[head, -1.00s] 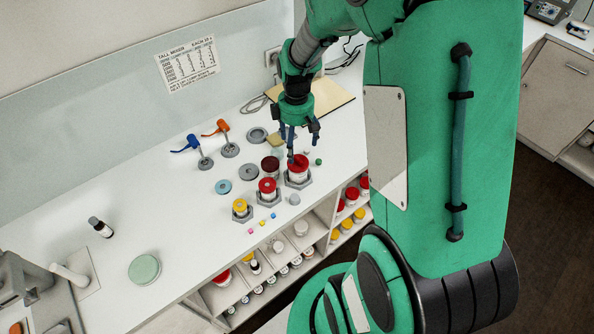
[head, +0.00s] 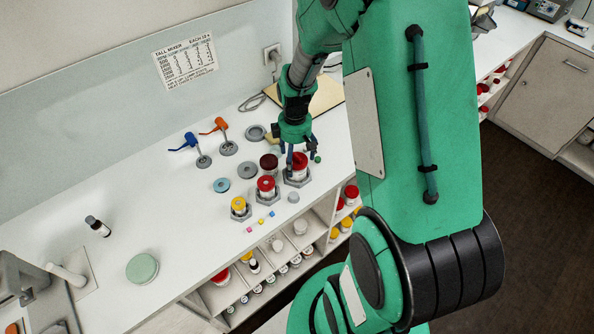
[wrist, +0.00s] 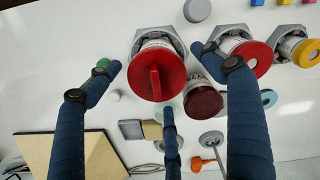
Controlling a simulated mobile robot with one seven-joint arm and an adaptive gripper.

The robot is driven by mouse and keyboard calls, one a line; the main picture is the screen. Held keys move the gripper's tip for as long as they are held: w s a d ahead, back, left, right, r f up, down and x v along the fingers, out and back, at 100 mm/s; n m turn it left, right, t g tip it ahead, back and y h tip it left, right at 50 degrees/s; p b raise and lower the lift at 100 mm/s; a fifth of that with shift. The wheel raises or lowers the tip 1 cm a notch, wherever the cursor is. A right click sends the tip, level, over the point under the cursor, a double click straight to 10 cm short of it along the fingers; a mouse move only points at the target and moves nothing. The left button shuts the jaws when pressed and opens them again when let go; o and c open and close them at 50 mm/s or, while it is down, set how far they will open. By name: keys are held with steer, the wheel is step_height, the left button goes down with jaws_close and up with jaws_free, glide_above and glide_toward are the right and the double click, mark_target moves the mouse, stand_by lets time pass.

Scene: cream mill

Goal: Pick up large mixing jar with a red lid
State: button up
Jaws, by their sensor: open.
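The large jar with a red lid (head: 299,158) stands upright in a grey hexagonal holder (head: 296,180) on the white bench. The wrist view shows its red lid (wrist: 157,72) from above, with a raised bar across it. My gripper (head: 298,154) is above the jar with its blue fingers spread around the lid. In the wrist view one finger of my gripper (wrist: 158,76) is left of the lid, one right, and one below. The fingers look open and hold nothing. Whether any finger touches the jar cannot be told.
A smaller red-lidded jar (head: 266,184) and a yellow-lidded jar (head: 239,204) stand to the left in holders. A dark red-lidded jar (head: 269,162) is close beside the large jar. A small green piece (head: 318,159) lies to the right. The bench's left part is mostly clear.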

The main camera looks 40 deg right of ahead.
steer(key=shift+f, duration=0.15)
steer(key=shift+f+b, duration=0.5)
steer(key=shift+f, duration=1.95)
steer(key=c, duration=1.2)
